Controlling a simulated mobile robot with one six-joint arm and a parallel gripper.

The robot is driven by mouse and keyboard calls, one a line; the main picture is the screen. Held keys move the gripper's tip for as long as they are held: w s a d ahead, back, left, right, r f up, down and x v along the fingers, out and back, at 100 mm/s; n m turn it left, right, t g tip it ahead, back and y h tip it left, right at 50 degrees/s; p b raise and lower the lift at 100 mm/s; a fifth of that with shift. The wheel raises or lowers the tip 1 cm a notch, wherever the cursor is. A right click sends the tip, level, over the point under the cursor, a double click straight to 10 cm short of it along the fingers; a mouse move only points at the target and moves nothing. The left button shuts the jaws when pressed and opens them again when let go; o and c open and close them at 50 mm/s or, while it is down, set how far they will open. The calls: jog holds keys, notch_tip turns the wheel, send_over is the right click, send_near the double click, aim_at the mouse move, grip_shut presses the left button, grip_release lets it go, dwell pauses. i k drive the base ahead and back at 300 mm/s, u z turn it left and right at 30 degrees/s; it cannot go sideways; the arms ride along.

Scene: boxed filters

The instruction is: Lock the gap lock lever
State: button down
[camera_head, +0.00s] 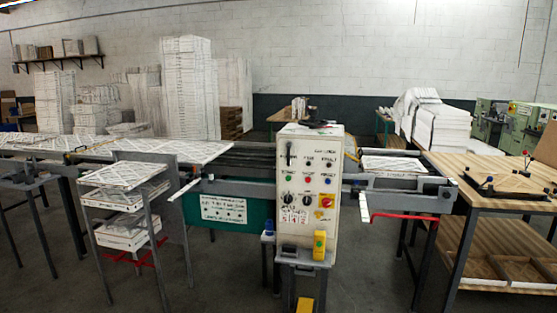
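A white control box (311,180) stands in the middle of the machine, with buttons, knobs and small labels. A black lever or slot (289,153) is at its upper left. A red bar-shaped handle (400,216) runs roughly level under the machine's right end. I cannot tell which of these is the gap lock lever, as the labels are too small to read. My gripper is not in view.
A rack of white-framed filters (125,205) stands at the left front. A wooden workbench (485,203) is at the right. A yellow device (319,244) sits at the box's foot.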

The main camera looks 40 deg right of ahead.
aim_at(289, 144)
jog(key=i, duration=1.4)
jog(key=u, duration=0.05)
